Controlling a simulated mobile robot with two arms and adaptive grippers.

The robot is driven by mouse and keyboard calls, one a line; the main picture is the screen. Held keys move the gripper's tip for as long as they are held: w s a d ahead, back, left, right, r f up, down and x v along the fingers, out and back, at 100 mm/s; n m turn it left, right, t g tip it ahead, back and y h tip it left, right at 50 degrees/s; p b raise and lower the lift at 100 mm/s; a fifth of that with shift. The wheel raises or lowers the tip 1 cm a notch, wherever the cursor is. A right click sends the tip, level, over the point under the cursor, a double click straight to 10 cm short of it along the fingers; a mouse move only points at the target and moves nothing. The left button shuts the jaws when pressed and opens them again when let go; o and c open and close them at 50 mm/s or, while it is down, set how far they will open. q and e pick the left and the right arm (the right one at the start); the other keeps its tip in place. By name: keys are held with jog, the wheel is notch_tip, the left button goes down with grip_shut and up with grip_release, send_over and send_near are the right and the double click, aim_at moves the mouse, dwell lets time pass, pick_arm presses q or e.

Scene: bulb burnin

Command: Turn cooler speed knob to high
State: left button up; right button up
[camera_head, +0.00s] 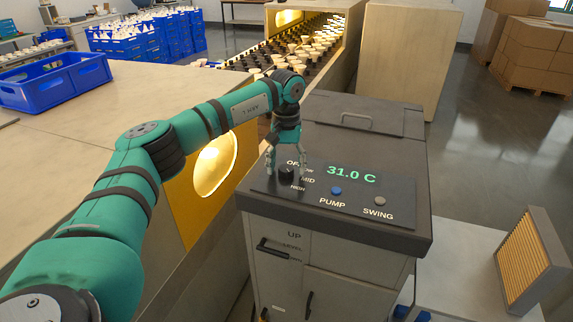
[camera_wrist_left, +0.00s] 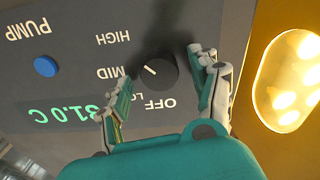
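The cooler's black speed knob (camera_head: 287,174) sits at the left of the dark control panel (camera_head: 394,212), beside the OFF, LOW, MID and HIGH labels. In the left wrist view the knob (camera_wrist_left: 156,72) has a white pointer line on the side facing MID and HIGH; which mark it meets exactly I cannot tell. My left gripper (camera_head: 286,162) points down over the knob. In the wrist view its fingers (camera_wrist_left: 160,76) are open, one on each side of the knob, with gaps visible. The right gripper is not in view.
The panel also has a blue PUMP button (camera_head: 336,190), a grey SWING button (camera_head: 380,201) and a 31.0 C display (camera_head: 351,174). A lid with a handle (camera_head: 358,121) lies behind. A yellow-lit tunnel wall (camera_head: 190,205) stands close left. A slatted pad (camera_head: 530,262) stands right.

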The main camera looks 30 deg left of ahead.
aim_at(286, 167)
pick_arm(q)
notch_tip(286, 167, up, 12)
dwell(0.6)
jog(key=shift+f, duration=0.1)
dwell(0.4)
